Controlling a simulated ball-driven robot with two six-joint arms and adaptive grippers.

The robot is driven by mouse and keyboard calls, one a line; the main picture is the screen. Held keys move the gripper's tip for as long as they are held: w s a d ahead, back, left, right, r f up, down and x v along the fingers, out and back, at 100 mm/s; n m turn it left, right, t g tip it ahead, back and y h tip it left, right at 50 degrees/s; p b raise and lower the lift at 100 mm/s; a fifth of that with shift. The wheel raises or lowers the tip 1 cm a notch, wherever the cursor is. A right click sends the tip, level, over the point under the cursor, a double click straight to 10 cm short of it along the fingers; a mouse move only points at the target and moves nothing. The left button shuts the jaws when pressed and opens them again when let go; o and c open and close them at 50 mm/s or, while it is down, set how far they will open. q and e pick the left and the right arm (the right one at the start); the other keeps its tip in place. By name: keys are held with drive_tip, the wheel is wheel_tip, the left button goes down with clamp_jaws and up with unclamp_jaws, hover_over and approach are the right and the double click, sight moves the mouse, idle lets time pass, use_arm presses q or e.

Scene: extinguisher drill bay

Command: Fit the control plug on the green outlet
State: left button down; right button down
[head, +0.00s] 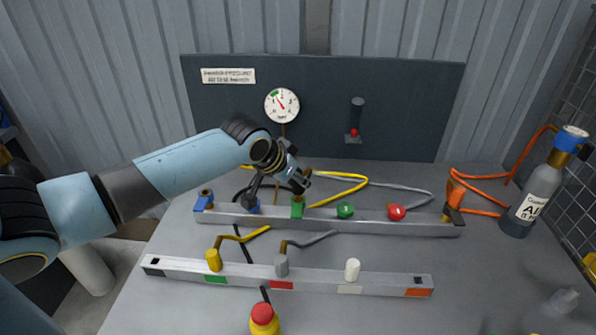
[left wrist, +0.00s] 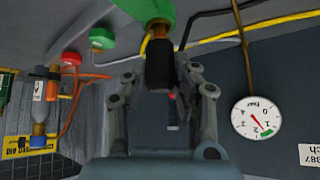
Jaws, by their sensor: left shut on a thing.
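The green outlet (head: 297,211) is a block on the rear rail, between a blue fitting and a round green knob. It shows at the top of the left wrist view (left wrist: 150,9). My left gripper (head: 300,184) is just above the outlet, tilted down and right. In the left wrist view its fingers (left wrist: 158,72) are shut on a black plug (left wrist: 160,66), which I take as the control plug. The plug lines up with a brass-coloured neck at the outlet. I cannot tell whether it is fully seated. My right gripper is not in view.
The rear rail (head: 330,222) also bears a green knob (head: 345,210) and a red knob (head: 397,212). The front rail (head: 320,281) holds yellow, grey and white plugs. A gauge (head: 281,105) is on the back panel. A grey cylinder (head: 535,198) stands right. Hoses cross behind the rear rail.

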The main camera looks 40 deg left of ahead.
use_arm(q)
drive_tip(key=shift+f+b, duration=0.4)
drive_tip(key=shift+f, duration=0.45)
idle(0.8)
drive_tip(key=c, duration=1)
unclamp_jaws()
drive_tip(key=shift+r, duration=0.1)
drive_tip(key=v, duration=1.2)
